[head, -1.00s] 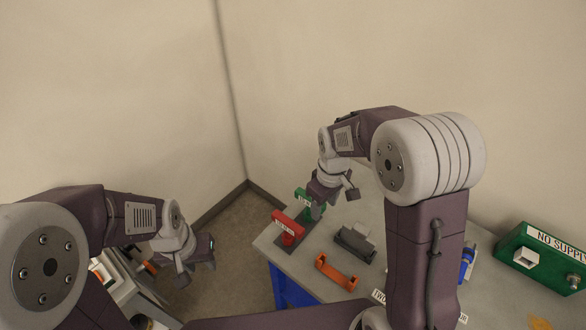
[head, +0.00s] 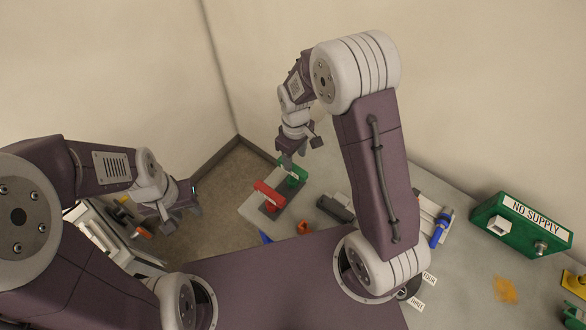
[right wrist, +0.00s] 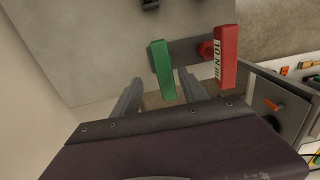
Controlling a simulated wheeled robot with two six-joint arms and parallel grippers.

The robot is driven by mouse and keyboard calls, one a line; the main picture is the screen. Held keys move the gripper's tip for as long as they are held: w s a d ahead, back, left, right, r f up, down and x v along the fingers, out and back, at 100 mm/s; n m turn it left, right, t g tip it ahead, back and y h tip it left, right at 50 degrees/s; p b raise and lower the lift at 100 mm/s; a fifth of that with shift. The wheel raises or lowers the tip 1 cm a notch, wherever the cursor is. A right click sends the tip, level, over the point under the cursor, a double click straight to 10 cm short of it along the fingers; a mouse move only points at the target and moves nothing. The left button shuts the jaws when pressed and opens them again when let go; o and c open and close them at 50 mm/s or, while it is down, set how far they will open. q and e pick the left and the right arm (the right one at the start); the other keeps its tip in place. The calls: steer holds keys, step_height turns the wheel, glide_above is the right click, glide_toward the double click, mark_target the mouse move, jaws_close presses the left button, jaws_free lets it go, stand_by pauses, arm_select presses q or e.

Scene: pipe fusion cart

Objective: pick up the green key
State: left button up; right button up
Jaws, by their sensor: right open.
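The green key (head: 292,171) stands beside the red key (head: 270,194) on a dark plate at the table's far left corner. My right gripper (head: 301,152) is open and empty, just above and behind the green key in the head view. In the right wrist view the green key (right wrist: 162,70) shows between the ends of the two fingers, with the red key (right wrist: 226,58) to its right. I cannot tell the exact gap between fingers and key. My left gripper (head: 182,212) is open and empty at the left, away from the table.
A dark block (head: 336,207) and a partly hidden orange bracket (head: 303,228) lie near the keys. A blue-handled tool (head: 440,230) and a green "NO SUPPLY" box (head: 520,228) are further right. A wall stands behind the table (head: 470,275). A light-coloured machine (head: 105,245) is at lower left.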

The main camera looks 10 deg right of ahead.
mark_target(292, 175)
steer(key=shift+a, duration=0.1)
steer(key=shift+s+a+f+p, duration=0.2)
steer(key=shift+f+p, duration=0.15)
steer(key=shift+f, duration=0.25)
steer(key=shift+s+a+f+p, duration=0.1)
steer(key=shift+a+f+p, duration=0.1)
steer(key=shift+f+p, duration=0.25)
step_height(292, 175, down, 3)
steer(key=shift+w+r, duration=0.15)
steer(key=shift+r, duration=0.05)
steer(key=shift+w+d+f, duration=0.15)
steer(key=shift+w+f, duration=0.05)
arm_select(q)
steer(key=shift+s+a+r, duration=0.15)
steer(key=shift+s+r, duration=0.05)
steer(key=shift+r, duration=0.6)
steer(key=shift+s, duration=0.2)
arm_select(e)
steer(key=shift+s, duration=0.2)
arm_select(q)
steer(key=shift+w+f, duration=0.15)
arm_select(e)
steer(key=shift+w+f, duration=0.1)
steer(key=shift+f, duration=0.1)
